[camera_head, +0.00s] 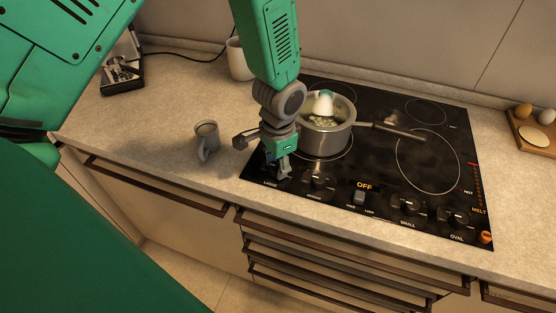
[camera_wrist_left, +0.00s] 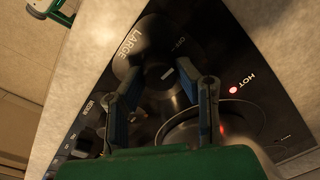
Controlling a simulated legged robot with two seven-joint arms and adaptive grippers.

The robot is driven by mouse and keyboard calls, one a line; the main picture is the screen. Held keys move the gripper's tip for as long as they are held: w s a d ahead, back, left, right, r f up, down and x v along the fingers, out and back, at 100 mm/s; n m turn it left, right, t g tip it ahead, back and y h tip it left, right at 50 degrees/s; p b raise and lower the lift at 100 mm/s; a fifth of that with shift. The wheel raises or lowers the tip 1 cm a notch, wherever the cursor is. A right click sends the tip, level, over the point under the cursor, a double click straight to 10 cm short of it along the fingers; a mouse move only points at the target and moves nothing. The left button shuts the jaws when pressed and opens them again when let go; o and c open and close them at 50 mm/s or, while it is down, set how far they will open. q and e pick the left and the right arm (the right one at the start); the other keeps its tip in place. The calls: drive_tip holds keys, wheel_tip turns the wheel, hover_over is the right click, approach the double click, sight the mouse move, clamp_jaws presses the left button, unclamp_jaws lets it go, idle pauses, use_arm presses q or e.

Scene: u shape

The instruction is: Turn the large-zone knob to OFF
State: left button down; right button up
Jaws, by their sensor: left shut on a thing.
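The black cooktop (camera_head: 385,150) has a row of knobs along its front edge. My left gripper (camera_head: 283,172) is at the front left corner of the cooktop, over the large-zone knob, which it mostly hides in the head view. In the left wrist view, the fingers of my left gripper (camera_wrist_left: 162,82) are shut on the large-zone knob (camera_wrist_left: 160,78), beside the printed word LARGE and near an OFF mark. The knob's exact setting is hard to read. My right gripper is not in view.
A pot (camera_head: 327,135) with a pale, green-tipped object in it stands on the left burner, its handle pointing right. Eggs on a wooden board (camera_head: 535,137) are at the right. A red light (camera_wrist_left: 233,89) glows by HOT.

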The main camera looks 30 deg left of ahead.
sight(278, 167)
use_arm(q)
drive_tip(key=shift+n, duration=0.5)
drive_tip(key=c, duration=1.2)
unclamp_jaws()
drive_tip(key=shift+r, duration=0.2)
drive_tip(key=r, duration=1.1)
drive_tip(key=shift+s+d+r, duration=0.1)
drive_tip(key=shift+d+r, duration=0.15)
